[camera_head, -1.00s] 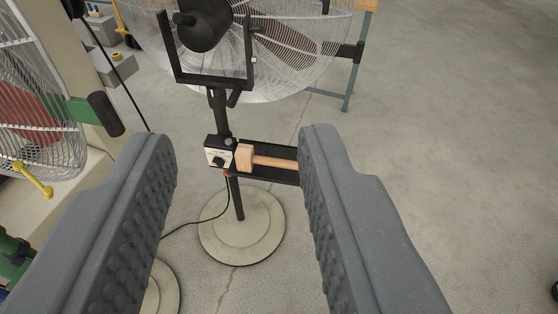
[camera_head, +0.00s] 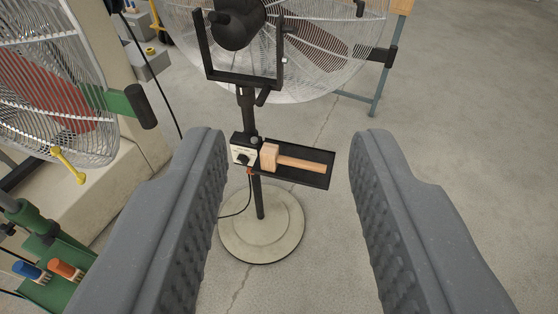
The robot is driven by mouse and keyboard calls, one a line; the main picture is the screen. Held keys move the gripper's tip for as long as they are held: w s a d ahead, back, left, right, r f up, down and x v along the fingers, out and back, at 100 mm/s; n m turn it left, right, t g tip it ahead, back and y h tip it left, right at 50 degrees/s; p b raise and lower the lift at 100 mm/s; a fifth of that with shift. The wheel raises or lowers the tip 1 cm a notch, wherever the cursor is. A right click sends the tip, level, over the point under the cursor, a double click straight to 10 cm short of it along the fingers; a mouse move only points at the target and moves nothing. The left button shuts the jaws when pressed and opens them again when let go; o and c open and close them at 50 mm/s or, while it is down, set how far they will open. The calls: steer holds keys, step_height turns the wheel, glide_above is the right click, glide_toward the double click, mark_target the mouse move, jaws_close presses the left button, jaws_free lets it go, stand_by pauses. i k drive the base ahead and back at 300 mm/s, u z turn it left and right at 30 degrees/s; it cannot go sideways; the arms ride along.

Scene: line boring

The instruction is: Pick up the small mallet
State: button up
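The small mallet (camera_head: 297,164) has a pale wooden head at its left end and a light brown handle pointing right. It lies in a shallow black tray (camera_head: 313,181) fixed to the post of a pedestal fan. My gripper (camera_head: 281,150) is open and empty. Its two grey, ribbed fingers stand wide apart in the foreground, with the mallet and tray seen beyond and between them. No finger touches the mallet.
A control box (camera_head: 243,152) with a knob sits left of the mallet head. The fan cage (camera_head: 310,60) is above, and its round base (camera_head: 262,228) is below. Open floor (camera_head: 470,120) lies right.

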mark_target(270, 158)
steer(key=u, duration=2.75)
steer(key=k, duration=1.6)
steer(key=z, duration=1.35)
steer(key=i, duration=1)
